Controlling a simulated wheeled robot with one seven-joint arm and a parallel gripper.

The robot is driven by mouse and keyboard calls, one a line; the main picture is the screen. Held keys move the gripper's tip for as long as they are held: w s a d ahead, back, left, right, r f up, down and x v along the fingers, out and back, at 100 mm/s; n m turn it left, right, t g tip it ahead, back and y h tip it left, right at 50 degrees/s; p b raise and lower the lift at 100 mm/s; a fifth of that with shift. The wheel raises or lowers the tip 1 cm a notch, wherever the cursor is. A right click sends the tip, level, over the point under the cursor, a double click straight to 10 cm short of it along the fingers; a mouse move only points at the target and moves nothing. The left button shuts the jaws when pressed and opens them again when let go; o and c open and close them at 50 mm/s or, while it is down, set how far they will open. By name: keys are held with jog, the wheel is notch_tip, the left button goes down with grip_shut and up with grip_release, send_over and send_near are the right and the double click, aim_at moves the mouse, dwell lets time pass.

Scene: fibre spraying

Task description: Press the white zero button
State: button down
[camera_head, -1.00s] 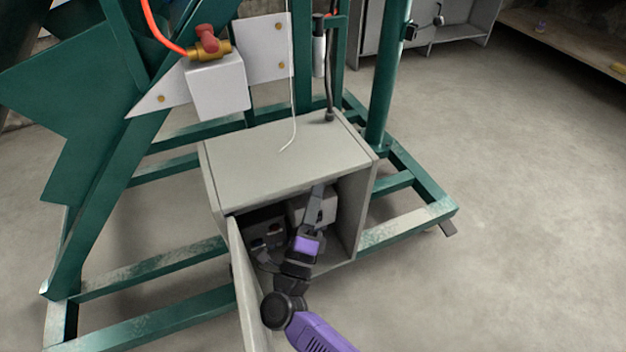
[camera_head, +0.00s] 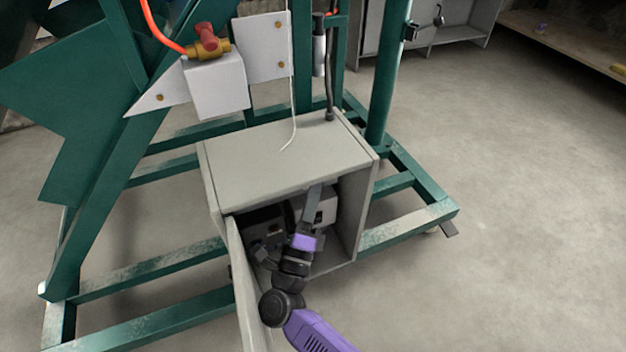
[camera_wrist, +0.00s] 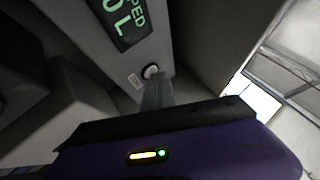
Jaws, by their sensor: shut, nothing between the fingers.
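The white button (camera_wrist: 151,71) is a small round knob on a grey panel in the wrist view, beside a small label. A dark display (camera_wrist: 121,20) with green letters sits above it on the same panel. My gripper (camera_wrist: 154,82) is shut and empty, its tip at the lower edge of the button. I cannot tell whether it touches. In the head view my gripper (camera_head: 313,192) reaches inside the open grey cabinet (camera_head: 275,160), in front of a light grey box (camera_head: 326,211). The button cannot be made out there.
The cabinet door (camera_head: 241,280) stands open to the left of my arm. The cabinet's right wall (camera_head: 356,205) is close on the right. A dark unit (camera_head: 262,228) is inside at left. Green frame beams (camera_head: 410,220) surround the cabinet; open floor lies to the right.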

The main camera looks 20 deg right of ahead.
jog(key=shift+s, duration=0.85)
jog(key=s+p, duration=0.2)
jog(key=s, duration=0.3)
dwell(0.4)
dwell(0.7)
